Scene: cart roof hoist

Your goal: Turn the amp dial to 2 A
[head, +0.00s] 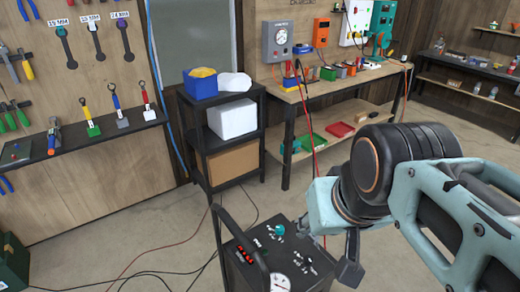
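A dark cart (240,283) with a control panel on top stands at the bottom middle of the head view, cut off by the lower edge. The panel carries a teal knob (277,231), a red-lit display (246,255), small white-marked controls (304,262) and a round white gauge (279,283). Which control is the amp dial, and its setting, are too small to read. My gripper (345,262) hangs just right of the panel, pointing down. One dark finger shows; the rest is hidden by my wrist. I see nothing held in it.
The cart's black handle (240,235) arches up at its left side. Cables (165,272) lie on the floor to the left. A black shelf (222,140) and a workbench (330,85) with instruments stand behind. A tool board is at left. The floor between is mostly clear.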

